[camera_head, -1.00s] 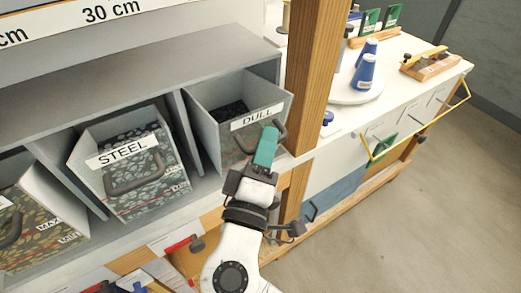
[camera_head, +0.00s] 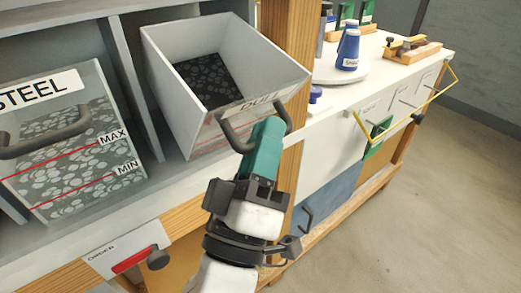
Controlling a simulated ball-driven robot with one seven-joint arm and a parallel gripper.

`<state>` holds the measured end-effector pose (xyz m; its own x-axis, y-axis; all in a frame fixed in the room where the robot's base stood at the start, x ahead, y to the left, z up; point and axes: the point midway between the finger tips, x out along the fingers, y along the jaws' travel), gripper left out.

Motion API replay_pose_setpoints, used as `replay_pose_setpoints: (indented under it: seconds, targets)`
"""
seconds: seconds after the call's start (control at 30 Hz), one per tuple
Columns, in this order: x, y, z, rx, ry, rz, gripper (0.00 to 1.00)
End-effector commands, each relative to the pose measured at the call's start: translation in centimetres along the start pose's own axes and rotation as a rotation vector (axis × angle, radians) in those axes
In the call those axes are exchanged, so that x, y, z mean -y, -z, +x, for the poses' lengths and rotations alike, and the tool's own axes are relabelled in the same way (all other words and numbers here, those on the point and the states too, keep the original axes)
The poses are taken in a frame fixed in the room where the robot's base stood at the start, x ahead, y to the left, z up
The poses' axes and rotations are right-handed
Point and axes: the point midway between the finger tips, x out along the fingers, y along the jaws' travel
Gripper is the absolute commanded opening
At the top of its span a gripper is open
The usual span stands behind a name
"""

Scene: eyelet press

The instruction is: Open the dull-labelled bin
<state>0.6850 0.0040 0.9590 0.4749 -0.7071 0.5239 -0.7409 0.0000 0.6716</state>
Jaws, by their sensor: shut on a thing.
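The dull-labelled bin (camera_head: 175,55) is a grey open-topped box, pulled out from its shelf bay and tilted forward. Dark eyelets (camera_head: 208,80) lie in its bottom. Its DULL label (camera_head: 250,106) is seen at a steep angle on the front panel. My gripper (camera_head: 264,138), with green fingers, is shut on the dark bin handle (camera_head: 231,136) at the front. The fingers hide part of the handle.
The STEEL bin (camera_head: 70,140) stands to the left with its own handle. A wooden post (camera_head: 287,50) rises just right of the dull bin. A red-marked ORDER card (camera_head: 130,252) hangs below the shelf. A white counter (camera_head: 390,75) with blue cones (camera_head: 348,50) lies to the right.

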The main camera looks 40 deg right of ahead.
Motion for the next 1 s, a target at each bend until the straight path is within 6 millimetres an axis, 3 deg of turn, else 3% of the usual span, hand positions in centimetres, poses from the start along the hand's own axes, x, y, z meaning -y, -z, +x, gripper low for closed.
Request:
replay_pose_setpoints:
  seconds: [0.63, 0.67, 0.7, 0.83, 1.0]
  targets:
    - [0.1, -0.27, -0.31, -0.001, -0.019, 0.02, 0.0]
    - [0.1, -0.27, -0.31, -0.001, -0.019, 0.02, 0.19]
    - [0.1, -0.27, -0.31, -0.001, -0.019, 0.02, 0.23]
    - [0.09, -0.28, -0.31, -0.001, -0.02, 0.02, 0.35]
    - [0.07, -0.28, -0.3, -0.001, -0.02, 0.02, 0.36]
